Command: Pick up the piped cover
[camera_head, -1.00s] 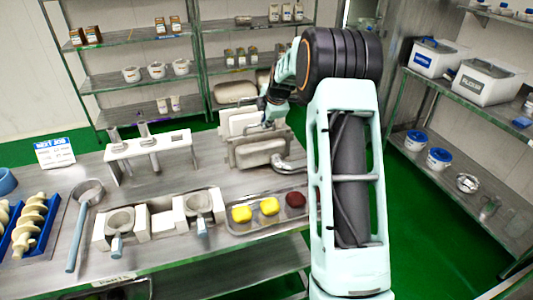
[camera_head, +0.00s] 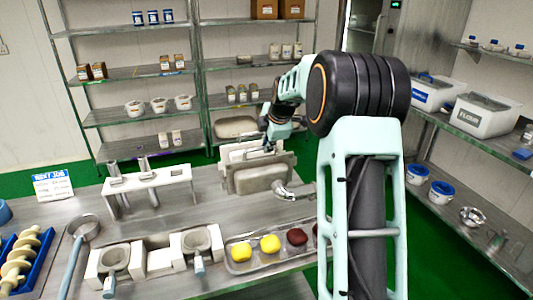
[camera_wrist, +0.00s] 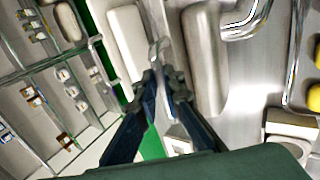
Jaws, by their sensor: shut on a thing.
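The piped cover (camera_head: 258,180) is a grey, rounded slab with a bent metal pipe (camera_head: 292,191) on its right. It stands upright at the back of the steel table. In the wrist view the cover (camera_wrist: 207,62) is right of my fingers, with its pipe (camera_wrist: 247,22) at the top. My gripper (camera_head: 270,146) is at the top of the covers. In the wrist view my gripper (camera_wrist: 160,72) is shut on a thin metal loop handle (camera_wrist: 158,48). The handle's joint with a cover is unclear. A white cover (camera_wrist: 128,42) stands left of it.
A white rack (camera_head: 150,182) with metal tools stands left of the covers. A tray (camera_head: 240,268) with yellow and dark red pieces lies in front. Shelves stand behind (camera_head: 135,118) and at right (camera_head: 462,185). Bare tabletop lies between rack and covers.

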